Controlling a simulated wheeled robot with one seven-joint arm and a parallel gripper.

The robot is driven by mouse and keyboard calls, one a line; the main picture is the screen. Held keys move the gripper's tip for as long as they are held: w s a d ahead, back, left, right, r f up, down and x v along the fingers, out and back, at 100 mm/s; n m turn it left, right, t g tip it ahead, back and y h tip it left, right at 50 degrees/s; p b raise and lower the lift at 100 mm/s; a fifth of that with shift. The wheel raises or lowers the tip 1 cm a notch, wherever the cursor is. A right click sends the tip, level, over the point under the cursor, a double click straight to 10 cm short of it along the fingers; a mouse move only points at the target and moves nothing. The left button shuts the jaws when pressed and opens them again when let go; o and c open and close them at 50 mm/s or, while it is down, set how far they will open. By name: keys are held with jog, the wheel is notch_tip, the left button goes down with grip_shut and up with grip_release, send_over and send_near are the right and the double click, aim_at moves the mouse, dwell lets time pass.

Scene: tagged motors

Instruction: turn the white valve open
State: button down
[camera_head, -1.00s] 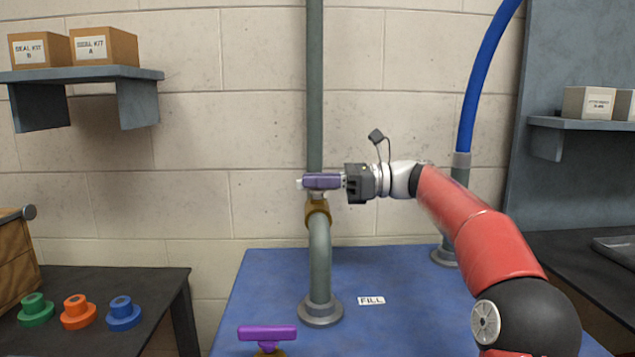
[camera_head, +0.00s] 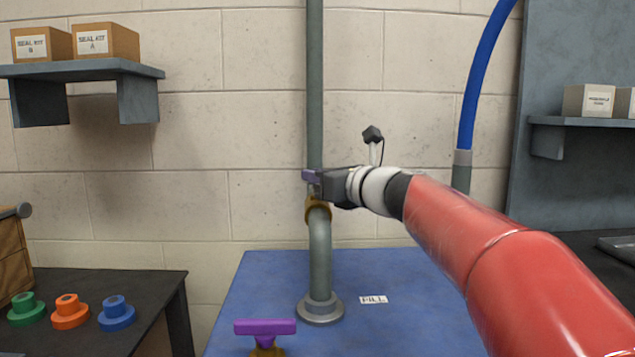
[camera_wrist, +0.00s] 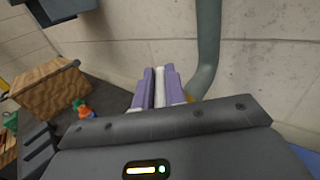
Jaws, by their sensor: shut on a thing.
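The white valve handle (camera_wrist: 160,88) shows in the wrist view as a pale bar between the two purple fingers of my gripper (camera_wrist: 158,82). My gripper is shut on it. In the head view my gripper (camera_head: 311,177) is at the top of the brass valve body (camera_head: 318,211), on the grey vertical pipe (camera_head: 320,262). There the handle is mostly hidden behind my gripper, so its exact angle is hard to tell.
A second valve with a purple handle (camera_head: 265,327) stands at the front of the blue bench (camera_head: 400,270). A FILL label (camera_head: 373,300) lies right of the pipe base. A blue hose (camera_head: 484,70) rises at the right. Shelves with boxes flank the wall.

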jog(key=m+t+h, duration=0.1)
jog(key=m+h, duration=0.1)
jog(key=h, duration=0.1)
jog(key=m+t+h, duration=0.2)
jog(key=h, duration=0.1)
jog(key=shift+a, duration=0.1)
jog(key=shift+m+t+h, duration=0.5)
jog(key=shift+m+h, duration=1.3)
jog(key=shift+h, duration=0.7)
jog(key=shift+r+h, duration=0.1)
jog(key=shift+h, duration=0.3)
jog(key=c, duration=1.5)
grip_release()
jog(key=shift+o, duration=0.2)
jog(key=shift+s, duration=0.1)
jog(key=s, duration=0.7)
jog(key=shift+s, duration=0.3)
